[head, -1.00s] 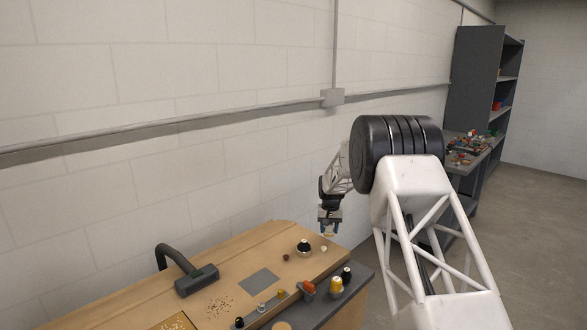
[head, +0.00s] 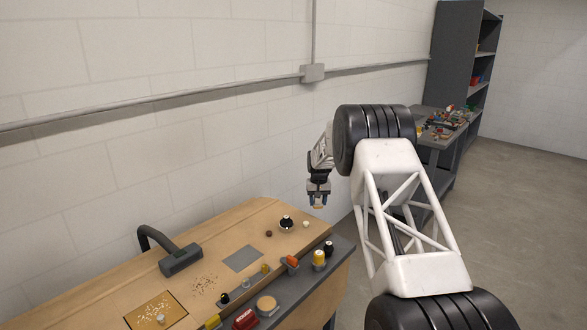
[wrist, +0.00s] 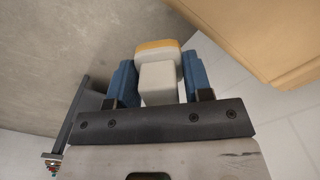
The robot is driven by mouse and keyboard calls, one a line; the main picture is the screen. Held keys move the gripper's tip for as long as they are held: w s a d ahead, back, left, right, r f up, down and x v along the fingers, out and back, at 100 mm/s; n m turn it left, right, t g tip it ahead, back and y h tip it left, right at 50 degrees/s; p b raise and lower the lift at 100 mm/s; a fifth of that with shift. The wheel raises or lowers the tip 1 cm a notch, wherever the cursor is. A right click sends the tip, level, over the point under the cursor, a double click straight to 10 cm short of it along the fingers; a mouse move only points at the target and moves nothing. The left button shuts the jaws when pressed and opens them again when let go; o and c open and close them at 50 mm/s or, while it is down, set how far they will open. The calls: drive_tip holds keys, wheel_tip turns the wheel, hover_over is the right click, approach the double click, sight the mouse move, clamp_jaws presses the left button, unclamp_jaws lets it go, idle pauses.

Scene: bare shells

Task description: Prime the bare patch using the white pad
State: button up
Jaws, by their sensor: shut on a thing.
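My gripper (head: 318,205) is shut on a pale block-shaped pad (wrist: 158,82). In the wrist view the pad has a whitish grip between the blue fingers and a wider end with white and orange-yellow layers (wrist: 158,47). In the head view the gripper hangs near the bench's far right end, and the pad's lower end looks cream. I cannot tell its exact height. A plain grey square, which looks like the bare patch (head: 243,258), lies on the wooden bench top (head: 225,240), to the left of and nearer than the gripper. The pad is apart from it.
A dark knob with a pale base (head: 287,223) and a small white ball (head: 306,224) stand between patch and gripper. A grey nozzle (head: 181,260) is left of the patch. Specks (head: 204,284) lie nearby. Yellow (head: 319,259) and black-topped containers line the front ledge.

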drive_tip(key=s+a+r, duration=0.1)
drive_tip(key=s+a, duration=0.3)
drive_tip(key=s+a+r, duration=0.2)
drive_tip(key=s+a, duration=0.2)
drive_tip(key=a, duration=0.1)
drive_tip(key=s+a+r, duration=0.2)
drive_tip(key=s+a, duration=0.2)
drive_tip(key=a, duration=0.1)
drive_tip(key=shift+s+a+r, duration=0.1)
drive_tip(key=shift+a+r, duration=0.15)
drive_tip(key=s+a, duration=1.1)
drive_tip(key=shift+a+r, duration=0.15)
drive_tip(key=shift+r, duration=0.1)
drive_tip(key=shift+f, duration=0.1)
